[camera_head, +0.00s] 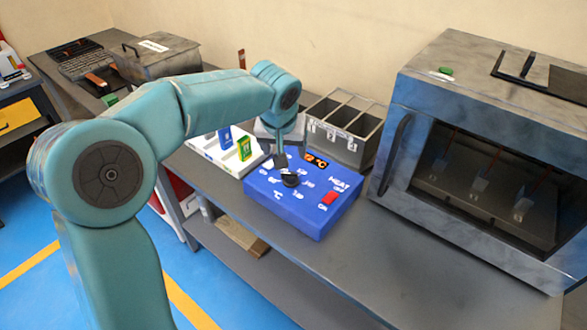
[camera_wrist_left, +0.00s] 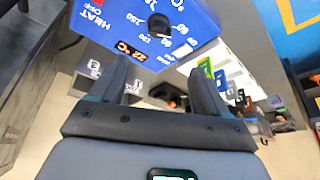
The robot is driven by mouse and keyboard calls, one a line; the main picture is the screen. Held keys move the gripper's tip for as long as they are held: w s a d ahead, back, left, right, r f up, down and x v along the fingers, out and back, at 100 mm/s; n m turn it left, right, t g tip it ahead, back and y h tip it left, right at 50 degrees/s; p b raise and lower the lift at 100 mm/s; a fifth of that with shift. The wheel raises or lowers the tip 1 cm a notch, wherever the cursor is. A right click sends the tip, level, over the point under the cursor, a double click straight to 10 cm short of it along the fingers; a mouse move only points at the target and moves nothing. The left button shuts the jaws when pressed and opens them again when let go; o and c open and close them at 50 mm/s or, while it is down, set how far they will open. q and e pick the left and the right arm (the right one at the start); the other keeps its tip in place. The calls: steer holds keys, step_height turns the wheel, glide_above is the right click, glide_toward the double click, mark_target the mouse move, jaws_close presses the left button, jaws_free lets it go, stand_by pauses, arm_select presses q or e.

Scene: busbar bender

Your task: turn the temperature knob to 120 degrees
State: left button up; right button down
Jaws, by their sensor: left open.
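The black temperature knob (camera_head: 290,181) sits on the top face of the blue control box (camera_head: 312,222), in a ring of white numbers. It also shows in the left wrist view (camera_wrist_left: 159,26), beyond the fingertips. I cannot tell which number it points at. An orange °C display (camera_head: 316,160) is lit behind it; in the wrist view (camera_wrist_left: 132,49) it seems to read 22. My left gripper (camera_head: 280,160) is just behind and above the knob, its fingers apart and empty in the wrist view (camera_wrist_left: 162,72). My right gripper is not in view.
A red HEAT switch (camera_head: 329,198) is on the box's right side. A grey metal bin (camera_head: 344,130) stands behind, and a white holder with green and blue pieces (camera_head: 229,153) is at left. A large oven (camera_head: 480,85) stands at right. The bench front (camera_head: 400,260) is clear.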

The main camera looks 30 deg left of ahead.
mark_target(290, 173)
arm_select(q)
steer(key=p+x, duration=0.1)
steer(key=x, duration=1.3)
steer(key=shift+w+d+f+p, duration=0.1)
steer(key=shift+w+f+p, duration=0.1)
steer(key=shift+p, duration=0.15)
steer(key=shift+s, duration=0.2)
steer(key=shift+w, duration=0.2)
steer(key=c, duration=0.9)
steer(key=shift+c, duration=0.7)
